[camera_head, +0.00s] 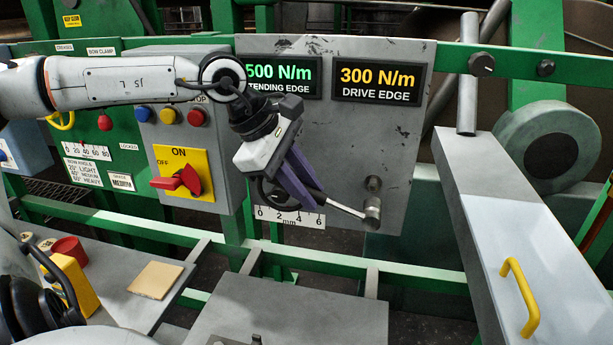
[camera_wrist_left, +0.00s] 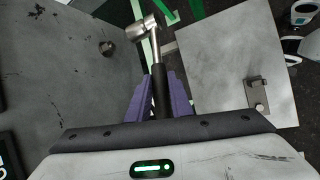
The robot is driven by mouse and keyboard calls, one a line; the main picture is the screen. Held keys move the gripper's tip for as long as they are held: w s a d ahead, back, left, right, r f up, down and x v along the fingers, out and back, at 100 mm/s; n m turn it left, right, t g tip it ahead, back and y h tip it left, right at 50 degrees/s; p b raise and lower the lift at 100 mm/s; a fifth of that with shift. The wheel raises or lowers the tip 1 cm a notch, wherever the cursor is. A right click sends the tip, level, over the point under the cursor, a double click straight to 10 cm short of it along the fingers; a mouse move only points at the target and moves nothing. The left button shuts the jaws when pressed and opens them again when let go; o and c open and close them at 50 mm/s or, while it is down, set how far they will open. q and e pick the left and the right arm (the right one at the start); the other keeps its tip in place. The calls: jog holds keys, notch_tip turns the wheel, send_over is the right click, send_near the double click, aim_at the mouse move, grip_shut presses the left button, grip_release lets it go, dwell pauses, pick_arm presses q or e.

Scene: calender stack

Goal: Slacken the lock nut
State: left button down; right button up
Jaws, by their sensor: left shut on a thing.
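My left gripper (camera_head: 302,188) has purple fingers and is shut on the black grip of a metal lever (camera_head: 341,207), in front of the grey display panel (camera_head: 400,130). The lever slants down to the right and ends in a short metal cylinder (camera_head: 372,212). In the left wrist view the black grip (camera_wrist_left: 160,88) lies between the fingers (camera_wrist_left: 158,105), with the metal head (camera_wrist_left: 141,29) beyond. A small round metal stud (camera_head: 373,184) sits on the panel just above the lever head; it also shows in the left wrist view (camera_wrist_left: 106,47). I cannot tell which part is the lock nut. My right gripper is not seen.
A mm scale (camera_head: 289,217) is behind and below the gripper. A control box with a red rotary switch (camera_head: 178,181) stands left. A grey cover with a yellow handle (camera_head: 521,298) is at the right. A flat grey plate (camera_head: 290,310) lies below.

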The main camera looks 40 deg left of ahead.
pick_arm(q)
jog(key=shift+r+y+p, duration=0.3)
jog(key=shift+r+p, duration=0.1)
jog(key=shift+r, duration=0.15)
jog(key=shift+w+d+g, duration=0.1)
jog(key=shift+w+g, duration=0.05)
jog(key=shift+g, duration=0.15)
jog(key=shift+w+a, duration=0.5)
jog(key=shift+w, duration=0.35)
jog(key=shift+w+a, duration=0.5)
jog(key=shift+w, duration=0.3)
jog(key=c, duration=2.4)
grip_release()
grip_shut()
